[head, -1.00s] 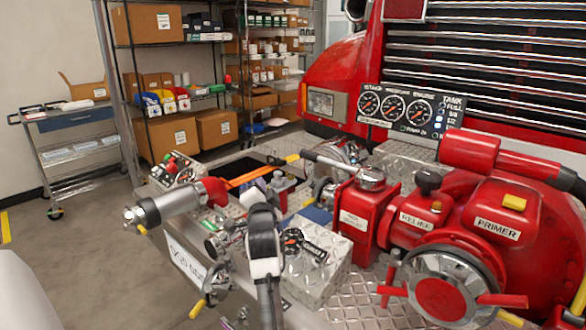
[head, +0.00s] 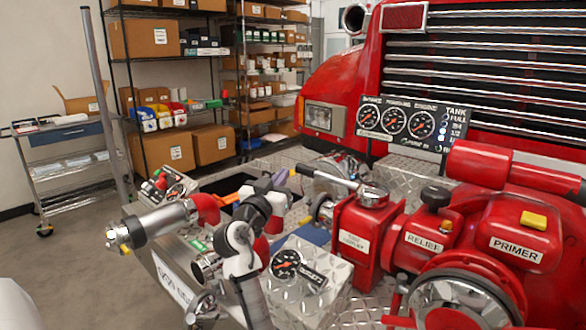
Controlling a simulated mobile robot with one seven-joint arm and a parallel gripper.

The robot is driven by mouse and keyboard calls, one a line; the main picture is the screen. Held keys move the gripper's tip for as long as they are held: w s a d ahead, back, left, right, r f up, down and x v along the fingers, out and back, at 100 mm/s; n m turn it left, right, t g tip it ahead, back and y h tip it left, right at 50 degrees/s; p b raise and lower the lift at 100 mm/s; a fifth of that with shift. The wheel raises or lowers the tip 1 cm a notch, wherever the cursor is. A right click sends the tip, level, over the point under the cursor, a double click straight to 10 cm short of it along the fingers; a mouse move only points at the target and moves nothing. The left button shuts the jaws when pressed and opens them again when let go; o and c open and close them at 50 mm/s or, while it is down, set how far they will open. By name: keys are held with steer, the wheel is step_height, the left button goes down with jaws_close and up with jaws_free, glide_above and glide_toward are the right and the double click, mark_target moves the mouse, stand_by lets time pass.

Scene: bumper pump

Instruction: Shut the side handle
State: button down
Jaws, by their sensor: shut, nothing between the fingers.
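The side outlet (head: 205,266) is a silver fitting on the panel's left side, left of my arm. A metal lever piece (head: 202,304) hangs under it at the bottom of the view. I cannot tell how far this handle is turned, and its yellow grip does not show. My white and grey arm rises from the bottom centre and bends over the panel. My gripper (head: 281,179) seems to be at its far end, above the open bay, shut and empty. It is apart from the side outlet. Its fingers are small and hard to make out.
A capped silver pipe (head: 158,220) with a red elbow juts out at left. The gauge box (head: 296,270), red relief and primer housings (head: 520,230) and a black-gripped lever (head: 325,173) crowd the right. A shelf rack and cart stand behind. Floor at left is clear.

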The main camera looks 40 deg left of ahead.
steer(key=w+a+f+p, duration=0.1)
steer(key=w+p, duration=0.1)
steer(key=w, duration=0.4)
steer(key=shift+w+a, duration=0.25)
steer(key=shift+w, duration=0.15)
steer(key=shift+f, duration=0.1)
steer(key=shift+b, duration=0.3)
